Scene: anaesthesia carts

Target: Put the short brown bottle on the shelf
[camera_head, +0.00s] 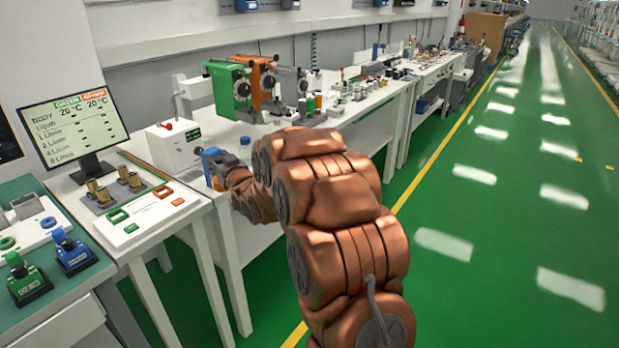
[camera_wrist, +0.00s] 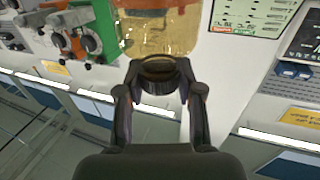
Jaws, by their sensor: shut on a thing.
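In the wrist view my gripper (camera_wrist: 160,84) is shut on an amber-brown, see-through bottle (camera_wrist: 158,38). Its two dark fingers close on either side of the bottle's dark round end (camera_wrist: 159,68). The rest of the bottle reaches past the fingertips to the top edge of the picture, so its full length is cut off. In the head view my copper-coloured arm reaches over the white bench edge, and it largely hides the gripper and the bottle. I cannot tell which surface is the shelf.
A green device (camera_head: 229,90) and an orange device (camera_head: 262,78) stand on the white bench, with small bottles beside them. A white box (camera_head: 173,144) and a monitor (camera_head: 70,130) are to the left. The green aisle floor (camera_head: 500,230) at right is clear.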

